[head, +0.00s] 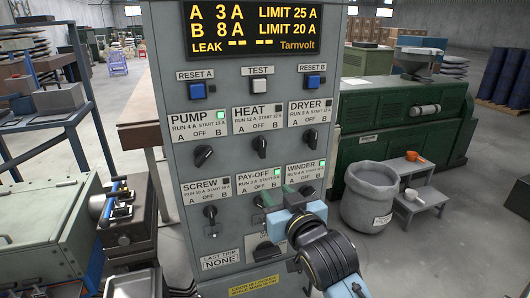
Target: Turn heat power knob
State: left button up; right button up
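The grey control panel (232,92) stands upright in front of me in the head view. The HEAT knob (260,147) is black and sits in the middle of the upper knob row. It looks about upright, under OFF, and the lamp beside its label (251,113) is unlit. My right gripper (284,196) is below it, in front of the panel between the PAY-OFF and WINDER knobs. Its fingers look apart, with nothing seen between them. It partly hides the lower panel. My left gripper is not in view.
The PUMP knob (203,156) and DRYER knob (309,138) flank HEAT. PUMP, PAY-OFF and WINDER lamps are green. The display (250,29) reads A 3 A, B 8 A. A grey bin (370,196) and small steps (422,200) stand right; machinery (45,235) stands left.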

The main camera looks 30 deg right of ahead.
aim_at(263, 148)
notch_tip(263, 148, up, 5)
jog(key=s+t, duration=0.1)
jog(key=s, duration=0.1)
jog(key=x, duration=0.4)
jog(key=b+x, duration=0.1)
jog(key=x, duration=0.4)
jog(key=d+b+x, duration=0.1)
jog(key=x, duration=0.3)
jog(key=shift+w+r, duration=0.15)
jog(key=shift+w, duration=0.05)
grip_shut()
